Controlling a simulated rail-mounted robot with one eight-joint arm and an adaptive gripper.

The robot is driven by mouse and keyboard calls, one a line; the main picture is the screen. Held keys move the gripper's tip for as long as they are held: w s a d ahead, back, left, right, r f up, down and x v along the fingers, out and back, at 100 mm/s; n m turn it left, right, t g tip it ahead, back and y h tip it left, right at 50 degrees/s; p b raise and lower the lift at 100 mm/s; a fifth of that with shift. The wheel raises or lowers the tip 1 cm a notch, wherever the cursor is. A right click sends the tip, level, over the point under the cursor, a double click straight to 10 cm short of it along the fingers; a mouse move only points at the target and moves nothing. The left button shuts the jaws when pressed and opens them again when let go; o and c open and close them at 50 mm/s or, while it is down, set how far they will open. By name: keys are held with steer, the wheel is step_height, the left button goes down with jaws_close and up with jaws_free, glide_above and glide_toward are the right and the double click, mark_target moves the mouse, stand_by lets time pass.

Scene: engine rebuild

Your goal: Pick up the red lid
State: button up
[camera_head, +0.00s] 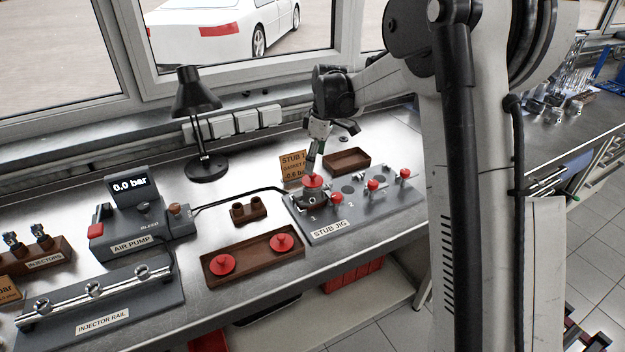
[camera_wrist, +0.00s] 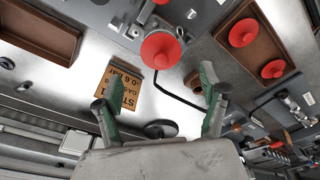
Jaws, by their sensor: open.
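Three round red lids show. One red lid (camera_head: 313,181) sits on the dark block at the left end of the stub jig (camera_head: 330,232); it also shows in the wrist view (camera_wrist: 160,50). Two more red lids, the left one (camera_head: 222,264) and the right one (camera_head: 281,242), lie in a brown tray (camera_head: 236,281). My gripper (camera_head: 315,163) is open, just above the lid on the jig. In the wrist view its green-padded fingers stand wide apart with nothing between them; the jig lid appears beyond the tips. I cannot tell whether a finger touches it.
Red knobs (camera_head: 373,185) stand along the jig. An orange sign (camera_head: 292,166) and an empty brown tray (camera_head: 346,160) are behind it. A small brown holder (camera_head: 248,210), the air pump (camera_head: 140,225) and a black lamp (camera_head: 206,165) stand to the left.

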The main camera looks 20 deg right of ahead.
mark_target(313, 178)
steer(key=shift+a+f+p, duration=0.15)
steer(key=shift+f+p, duration=0.2)
steer(key=shift+f, duration=1.25)
steer(key=shift+a+f+p, duration=0.15)
steer(key=shift+f+p, duration=0.15)
steer(key=shift+f, duration=1.25)
steer(key=c, duration=0.9)
